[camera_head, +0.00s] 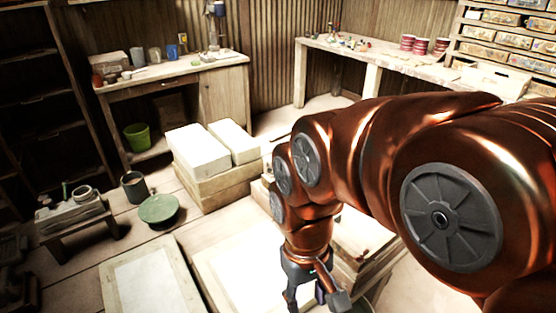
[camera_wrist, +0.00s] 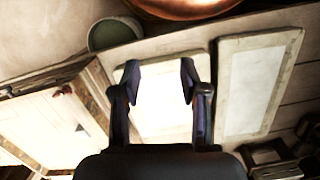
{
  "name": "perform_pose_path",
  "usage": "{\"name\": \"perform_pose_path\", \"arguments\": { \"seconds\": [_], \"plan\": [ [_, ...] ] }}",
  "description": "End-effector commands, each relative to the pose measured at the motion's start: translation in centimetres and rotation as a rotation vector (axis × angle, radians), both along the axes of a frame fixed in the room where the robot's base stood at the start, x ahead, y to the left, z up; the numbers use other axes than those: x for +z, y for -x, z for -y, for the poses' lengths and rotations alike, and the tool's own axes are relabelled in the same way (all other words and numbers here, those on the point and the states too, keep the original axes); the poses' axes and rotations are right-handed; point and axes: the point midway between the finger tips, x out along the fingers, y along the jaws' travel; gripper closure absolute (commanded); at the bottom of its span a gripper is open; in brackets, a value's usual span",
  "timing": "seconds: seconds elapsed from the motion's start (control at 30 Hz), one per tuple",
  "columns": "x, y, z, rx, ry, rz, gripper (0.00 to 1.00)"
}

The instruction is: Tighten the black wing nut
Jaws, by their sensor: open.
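My gripper (camera_head: 316,300) hangs at the lower middle of the head view, above a pale slab (camera_head: 235,268). In the wrist view my gripper (camera_wrist: 159,72) has its two dark fingers spread apart with nothing between them. A wooden-framed box (camera_wrist: 30,118) with a pale top lies to the left in the wrist view. On it are a small dark red piece (camera_wrist: 63,90) and a small dark spot (camera_wrist: 80,128). I cannot make out a black wing nut for sure in either view. My arm hides part of the framed box in the head view.
Stacked white blocks (camera_head: 197,152) stand behind the slab. A framed panel (camera_head: 150,285) lies to its left, with a green round dish (camera_head: 158,208) and dark cup (camera_head: 133,186) beyond. A low stool (camera_head: 82,227) stands left. Workbenches (camera_head: 170,80) line the back walls.

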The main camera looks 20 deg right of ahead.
Motion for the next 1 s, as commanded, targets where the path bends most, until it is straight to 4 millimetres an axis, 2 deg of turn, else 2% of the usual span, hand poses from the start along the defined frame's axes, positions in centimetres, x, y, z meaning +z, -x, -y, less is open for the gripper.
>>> {"name": "perform_pose_path", "arguments": {
  "seconds": [0.2,0.43,0.7,1.0],
  "plan": [
    [3.0,-7.1,1.4,-0.033,0.009,0.016,0.56],
    [5.1,-14.2,2.9,-0.057,0.020,0.031,0.56],
    [6.5,-22.5,4.9,-0.071,0.032,0.051,0.56],
    [6.4,-31.1,7.3,-0.079,0.039,0.071,0.56]
  ]
}}
